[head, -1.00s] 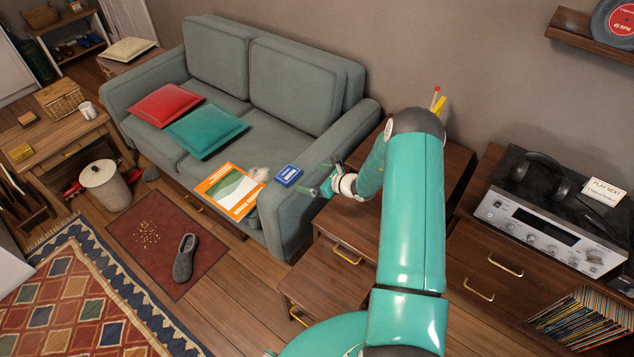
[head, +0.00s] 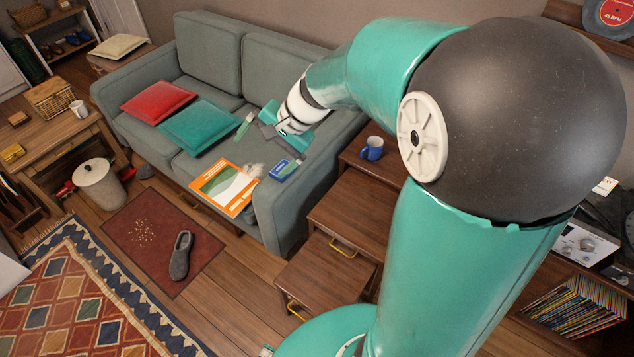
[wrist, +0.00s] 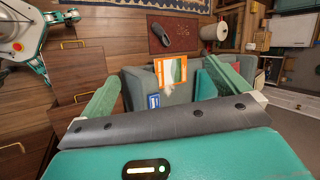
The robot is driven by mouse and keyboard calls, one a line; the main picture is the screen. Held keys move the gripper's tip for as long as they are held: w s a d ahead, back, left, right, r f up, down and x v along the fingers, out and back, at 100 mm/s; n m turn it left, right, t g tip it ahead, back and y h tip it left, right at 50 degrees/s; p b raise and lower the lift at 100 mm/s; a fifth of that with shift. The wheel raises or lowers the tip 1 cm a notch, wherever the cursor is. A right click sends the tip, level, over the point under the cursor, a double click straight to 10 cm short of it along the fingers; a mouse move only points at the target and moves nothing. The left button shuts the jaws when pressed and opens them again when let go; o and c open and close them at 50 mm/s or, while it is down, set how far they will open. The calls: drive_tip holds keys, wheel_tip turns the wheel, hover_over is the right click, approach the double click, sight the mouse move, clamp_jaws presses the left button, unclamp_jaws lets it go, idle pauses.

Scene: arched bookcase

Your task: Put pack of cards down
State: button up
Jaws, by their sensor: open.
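The pack is clear of the fingers as far as I can see.
An orange-and-white booklet (head: 226,188) lies left of the pack, beside a small fuzzy pale thing (head: 254,170). The grey-green sofa (head: 275,215) holds red and teal cushions.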

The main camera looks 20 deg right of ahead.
drive_tip(key=s+d+r+n+t+h, duration=0.1)
drive_tip(key=s+r+n+h, duration=0.2)
drive_tip(key=s, duration=0.6)
drive_tip(key=s+d+r+n+t+h, duration=0.1)
drive_tip(key=s+r+n, duration=0.4)
drive_tip(key=s, duration=0.5)
drive_tip(key=shift+d+r+n+h, duration=0.15)
drive_tip(key=shift+d+n+h, duration=0.45)
drive_tip(key=shift+h, duration=0.6)
drive_tip(key=shift+s+d, duration=0.1)
drive_tip(key=shift+s, duration=0.05)
